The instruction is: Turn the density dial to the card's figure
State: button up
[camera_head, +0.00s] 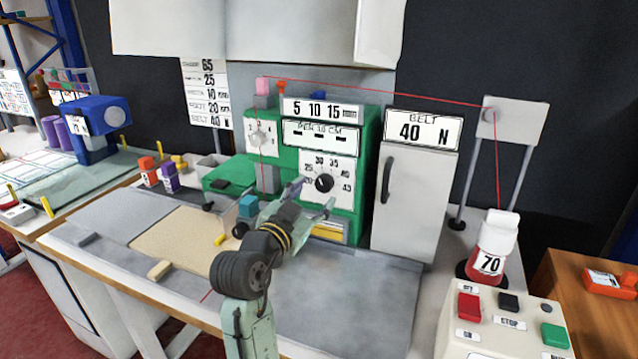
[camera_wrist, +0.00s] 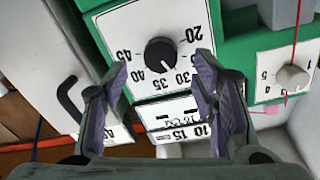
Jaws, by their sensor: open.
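The density dial (camera_head: 323,183) is a black knob on a white plate on the green machine (camera_head: 370,150), with figures from 20 to 45 around it. In the wrist view the dial (camera_wrist: 161,54) appears upside down; its white mark seems to point near 30 to 35, but I cannot tell exactly. My gripper (camera_head: 312,197) is open in front of the dial. In the wrist view its fingers (camera_wrist: 161,82) stand apart on both sides of the knob, seemingly short of it. The card (camera_head: 208,95) on the back wall lists 65, 25, 10, 20 and 40; its row words are blurred.
A smaller white dial (camera_head: 258,138) sits left on the machine, also in the wrist view (camera_wrist: 292,78). A grey cabinet (camera_head: 415,205) with a black handle stands right. A red thread runs overhead to a post (camera_head: 512,122). The grey worktop (camera_head: 345,300) in front is mostly clear.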

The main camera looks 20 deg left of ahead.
aim_at(322, 185)
jog(key=shift+w+d+p, duration=0.15)
jog(key=shift+w+p, duration=0.2)
jog(key=shift+w, duration=1.5)
jog(key=shift+c, duration=0.5)
jog(key=c, duration=1.1)
